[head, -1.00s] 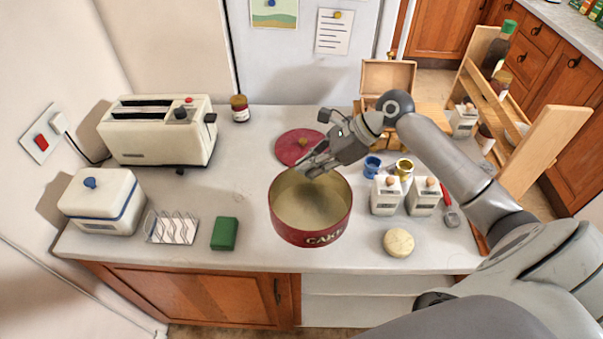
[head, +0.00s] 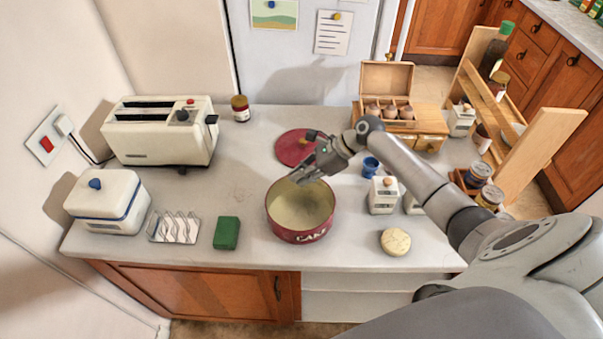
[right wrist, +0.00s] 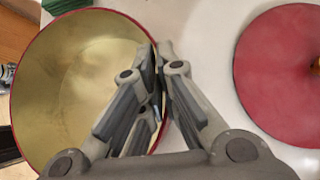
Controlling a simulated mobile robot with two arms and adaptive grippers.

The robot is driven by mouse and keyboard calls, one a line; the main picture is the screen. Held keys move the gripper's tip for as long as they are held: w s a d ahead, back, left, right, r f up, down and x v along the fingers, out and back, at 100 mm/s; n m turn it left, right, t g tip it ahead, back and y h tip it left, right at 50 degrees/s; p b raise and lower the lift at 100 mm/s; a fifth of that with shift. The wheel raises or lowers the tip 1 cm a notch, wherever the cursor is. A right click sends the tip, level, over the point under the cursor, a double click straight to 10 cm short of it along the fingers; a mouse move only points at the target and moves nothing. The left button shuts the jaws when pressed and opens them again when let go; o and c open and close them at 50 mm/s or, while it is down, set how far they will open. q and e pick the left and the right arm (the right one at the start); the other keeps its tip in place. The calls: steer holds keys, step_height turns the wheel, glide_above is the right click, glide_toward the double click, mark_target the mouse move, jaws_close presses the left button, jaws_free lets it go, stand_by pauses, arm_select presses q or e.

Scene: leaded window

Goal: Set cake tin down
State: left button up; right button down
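The red cake tin (head: 300,233), open at the top with a cream inside, is upright over the front middle of the counter (head: 350,258). It looks at or very near the surface; I cannot tell whether its base touches. My right gripper (head: 298,178) is shut on its far rim. In the right wrist view the fingers (right wrist: 160,52) pinch the wall of the tin (right wrist: 75,80), one inside and one outside. The red lid (head: 290,150) lies flat just behind the tin and shows in the right wrist view (right wrist: 275,75). My left gripper is not in view.
A green block (head: 226,233) and toast rack (head: 174,227) are left of the tin. A round pale biscuit (head: 395,241), white canister (head: 382,197) and blue cup (head: 371,166) are to its right. A toaster (head: 160,135) and white box (head: 105,203) stand farther left.

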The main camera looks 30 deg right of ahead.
steer(key=c, duration=2.2)
jaws_free()
steer(key=shift+f, duration=0.15)
steer(key=o, duration=0.6)
steer(key=shift+c, duration=0.2)
steer(key=b+v, duration=0.2)
steer(key=v, duration=1)
steer(key=shift+r, duration=0.2)
